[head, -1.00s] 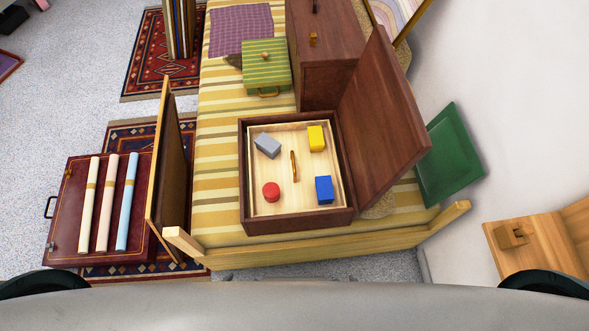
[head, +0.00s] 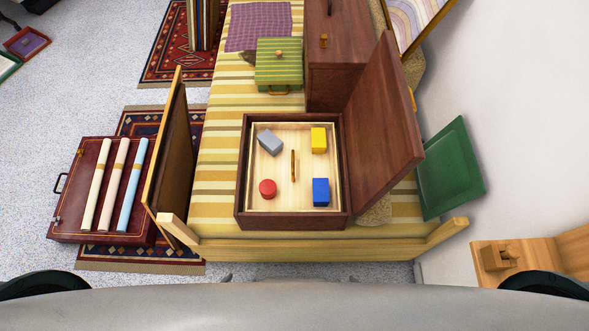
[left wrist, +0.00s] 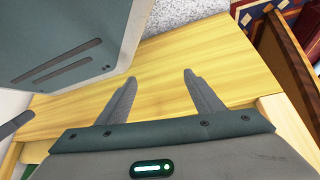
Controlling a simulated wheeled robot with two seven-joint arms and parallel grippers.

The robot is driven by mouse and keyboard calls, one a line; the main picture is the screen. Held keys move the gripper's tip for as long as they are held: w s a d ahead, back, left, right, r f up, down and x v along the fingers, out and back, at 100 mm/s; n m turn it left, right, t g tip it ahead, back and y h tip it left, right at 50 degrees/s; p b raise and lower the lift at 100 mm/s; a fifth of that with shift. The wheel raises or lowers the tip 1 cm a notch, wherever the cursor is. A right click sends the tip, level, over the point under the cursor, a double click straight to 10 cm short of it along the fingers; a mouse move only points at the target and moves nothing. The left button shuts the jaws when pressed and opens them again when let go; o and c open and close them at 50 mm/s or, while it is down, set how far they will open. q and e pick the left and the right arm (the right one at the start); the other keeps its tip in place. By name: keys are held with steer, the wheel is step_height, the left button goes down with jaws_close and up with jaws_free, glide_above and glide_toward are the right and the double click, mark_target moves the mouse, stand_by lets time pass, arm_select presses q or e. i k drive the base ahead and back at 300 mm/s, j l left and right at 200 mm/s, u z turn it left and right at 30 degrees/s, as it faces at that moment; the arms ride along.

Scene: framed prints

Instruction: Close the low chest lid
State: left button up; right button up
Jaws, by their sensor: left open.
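The low chest (head: 241,175) is a dark brown box on the striped bed, open at the top. Its lid (head: 385,125) stands raised along the right side, leaning outward to the right. Inside is a pale wooden tray (head: 293,200) with a central handle (head: 293,165), a grey block (head: 270,142), a yellow block (head: 318,140), a red cylinder (head: 267,188) and a blue block (head: 321,192). My left gripper (left wrist: 158,76) is open and empty, over a pale wooden surface (left wrist: 225,60) in the left wrist view.
A taller brown chest (head: 335,85) stands behind the lid, a green striped box (head: 278,68) behind the low chest. A green panel (head: 450,170) is right of the lid, near the wall. The bed's wooden end rail (head: 310,249) crosses in front. A framed panel (head: 172,150) stands left.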

mark_target(384, 140)
steer(key=k+j+z, duration=0.25)
steer(key=j, duration=0.25)
steer(key=k+j+z, duration=0.25)
steer(key=k+j, duration=0.1)
steer(key=j, duration=0.05)
